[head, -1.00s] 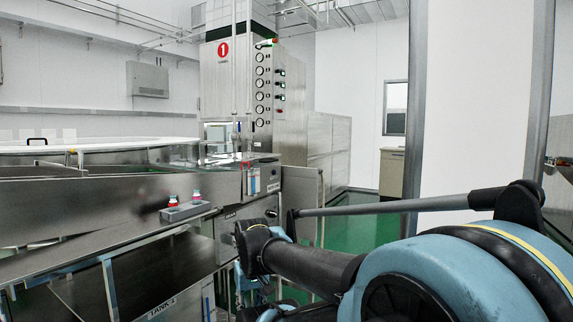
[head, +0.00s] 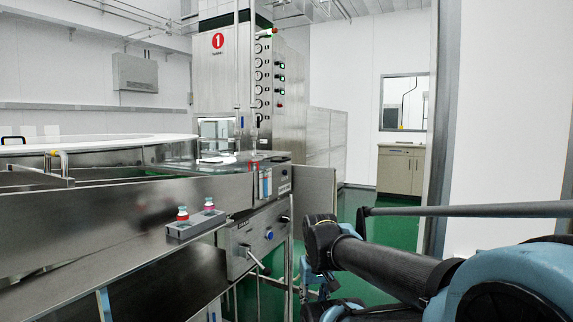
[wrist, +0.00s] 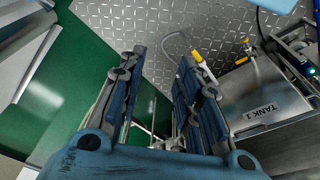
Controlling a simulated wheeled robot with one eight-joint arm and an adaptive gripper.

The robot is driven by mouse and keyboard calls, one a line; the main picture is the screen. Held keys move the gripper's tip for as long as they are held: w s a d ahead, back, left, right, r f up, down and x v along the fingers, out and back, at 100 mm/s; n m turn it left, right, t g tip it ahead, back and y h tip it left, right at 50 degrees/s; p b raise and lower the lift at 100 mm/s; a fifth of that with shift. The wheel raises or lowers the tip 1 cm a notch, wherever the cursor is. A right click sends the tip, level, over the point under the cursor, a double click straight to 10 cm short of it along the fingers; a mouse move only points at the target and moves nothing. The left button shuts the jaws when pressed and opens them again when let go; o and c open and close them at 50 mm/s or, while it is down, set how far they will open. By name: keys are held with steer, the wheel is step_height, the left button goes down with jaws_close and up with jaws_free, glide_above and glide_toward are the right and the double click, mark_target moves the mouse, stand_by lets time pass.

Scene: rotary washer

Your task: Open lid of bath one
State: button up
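A steel tank labelled TANK 1 (wrist: 265,105) is at the right of the wrist view, with a flat steel top and a yellow-handled tap or pipe (wrist: 245,55) beside it. I cannot tell for sure which surface is the lid of bath one. In the head view, the long steel washer (head: 100,225) fills the left side, and a clear-looking cover (head: 215,163) lies on its far end. My gripper (wrist: 162,60) is open and empty in the wrist view, its two blue-black fingers apart, left of the tank and apart from it. In the head view its fingers cannot be made out.
A control column marked 1 (head: 222,80) stands behind. Green floor (head: 360,205) is open beyond my arm. A white wall panel (head: 505,110) stands at the right. Patterned metal plate (wrist: 150,25) lies near my fingers.

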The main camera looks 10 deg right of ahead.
mark_target(287, 160)
steer(key=w+a+r+m+t+y, duration=0.2)
steer(key=w+r+m+y, duration=0.1)
steer(key=w+r, duration=0.75)
steer(key=w+a+r+m+t+y, duration=0.2)
steer(key=w+r+y, duration=0.1)
steer(key=w+r, duration=0.7)
steer(key=w+d+r+m+t+y, duration=0.1)
steer(key=w+d+r+m+t, duration=0.15)
steer(key=w+d+r, duration=0.35)
steer(key=w+d+r+m+t, duration=0.2)
steer(key=w+d+r+t, duration=0.15)
steer(key=w, duration=0.45)
steer(key=w+d+r+m+t+y, duration=0.1)
steer(key=w+d+r+m+t, duration=0.15)
steer(key=w+r, duration=0.4)
steer(key=shift+n+g, duration=0.4)
steer(key=shift+g, duration=0.05)
steer(key=x, duration=1.7)
steer(key=shift+w+d+f, duration=0.2)
steer(key=shift+d+f, duration=0.05)
steer(key=shift+f, duration=0.05)
jaws_close()
